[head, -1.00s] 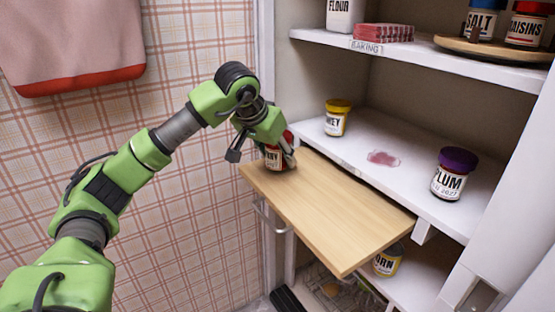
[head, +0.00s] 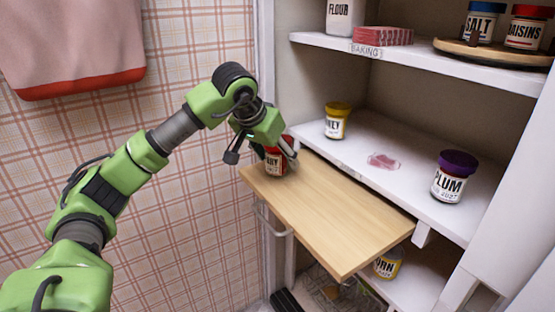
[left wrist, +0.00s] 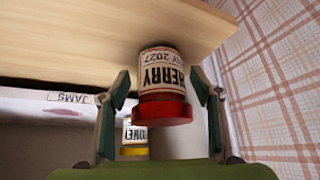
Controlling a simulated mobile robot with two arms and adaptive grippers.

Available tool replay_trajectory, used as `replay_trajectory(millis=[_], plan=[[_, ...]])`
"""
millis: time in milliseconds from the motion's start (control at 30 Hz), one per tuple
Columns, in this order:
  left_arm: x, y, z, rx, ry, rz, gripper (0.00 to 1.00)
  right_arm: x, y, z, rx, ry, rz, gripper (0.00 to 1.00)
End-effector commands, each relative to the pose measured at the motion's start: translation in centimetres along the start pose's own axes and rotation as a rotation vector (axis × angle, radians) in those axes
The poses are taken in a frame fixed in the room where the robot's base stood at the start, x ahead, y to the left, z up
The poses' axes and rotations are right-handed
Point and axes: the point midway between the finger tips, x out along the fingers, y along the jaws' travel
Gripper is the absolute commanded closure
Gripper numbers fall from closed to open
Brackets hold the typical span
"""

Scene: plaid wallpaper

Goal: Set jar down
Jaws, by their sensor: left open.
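A jar with a red lid and a white label ending in "ERRY" (head: 274,164) stands upright at the far left corner of the pull-out wooden board (head: 335,215). In the left wrist view, which is upside down, the jar (left wrist: 162,75) rests against the board (left wrist: 90,35). My left gripper (head: 262,156) is open around the jar. In the wrist view its fingers (left wrist: 161,88) stand on either side, with gaps between them and the jar. My right gripper is not in view.
A yellow-lidded jar (head: 337,122) and a purple-lidded plum jar (head: 454,178) stand on the middle shelf (head: 400,135), with a pinkish stain (head: 383,161) between them. Another jar (head: 388,264) is below the board. Most of the board is bare. Plaid wall (head: 190,200) is at left.

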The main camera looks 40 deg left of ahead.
Motion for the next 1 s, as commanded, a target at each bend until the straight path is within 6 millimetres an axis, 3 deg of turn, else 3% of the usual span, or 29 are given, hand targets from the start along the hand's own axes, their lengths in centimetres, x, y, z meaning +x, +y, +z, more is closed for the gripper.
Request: replay_trajectory(millis=[100, 200, 500, 1000], plan=[[-2.8, -0.1, -0.3, 0.001, 0.006, -0.002, 0.41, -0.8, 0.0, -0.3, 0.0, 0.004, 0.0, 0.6], [-5.1, -0.1, -0.3, 0.0, 0.006, -0.002, 0.41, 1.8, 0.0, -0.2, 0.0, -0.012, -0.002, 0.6], [-10.0, 0.0, -0.1, -0.001, 0.003, 0.0, 0.41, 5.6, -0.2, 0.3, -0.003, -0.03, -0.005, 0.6], [-10.8, 0.0, 0.0, -0.001, 0.001, -0.001, 0.41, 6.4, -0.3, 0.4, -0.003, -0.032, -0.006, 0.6]])
